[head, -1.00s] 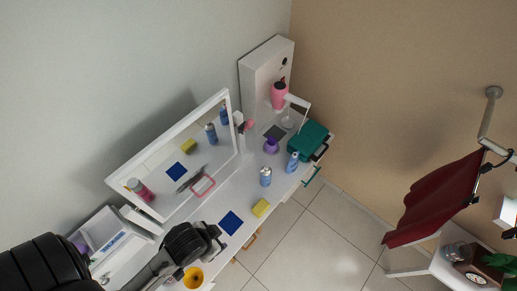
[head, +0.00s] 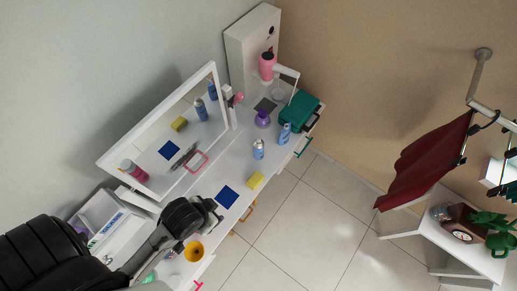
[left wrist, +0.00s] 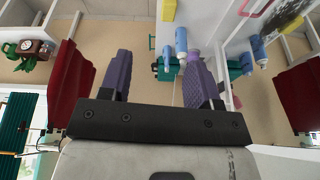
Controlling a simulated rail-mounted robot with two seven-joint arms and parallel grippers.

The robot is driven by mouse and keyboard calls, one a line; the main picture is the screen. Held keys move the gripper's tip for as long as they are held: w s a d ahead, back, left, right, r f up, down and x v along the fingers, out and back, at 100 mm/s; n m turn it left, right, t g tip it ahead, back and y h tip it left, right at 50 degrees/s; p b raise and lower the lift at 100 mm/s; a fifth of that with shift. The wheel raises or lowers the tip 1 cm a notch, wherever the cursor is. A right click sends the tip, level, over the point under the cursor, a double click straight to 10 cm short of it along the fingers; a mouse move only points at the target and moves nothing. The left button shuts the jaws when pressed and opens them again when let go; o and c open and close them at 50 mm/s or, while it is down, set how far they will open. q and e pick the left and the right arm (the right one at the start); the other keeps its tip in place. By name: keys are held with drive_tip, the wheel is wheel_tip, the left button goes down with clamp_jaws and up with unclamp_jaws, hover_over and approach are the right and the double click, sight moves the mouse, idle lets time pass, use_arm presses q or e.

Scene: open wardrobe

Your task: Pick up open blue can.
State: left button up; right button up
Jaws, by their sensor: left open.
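Two blue cans stand upright on the white dressing table: a nearer one (head: 258,149) and a farther one (head: 284,134) beside the green case. I cannot tell for certain which is open. My left gripper (head: 214,212) is over the near part of the table, left of and apart from the cans. In the left wrist view its two fingers (left wrist: 158,78) are spread, with nothing between them. My right gripper is not in view.
A mirror (head: 221,95) behind the table reflects the cans. A purple bottle (head: 263,119), green case (head: 300,111), yellow sponge (head: 255,181), blue square (head: 227,197) and yellow cup (head: 193,251) are on the table. A dark red garment (head: 425,165) hangs at the right.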

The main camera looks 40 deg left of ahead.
use_arm(q)
drive_tip(key=shift+o, duration=0.2)
drive_tip(key=o, duration=0.5)
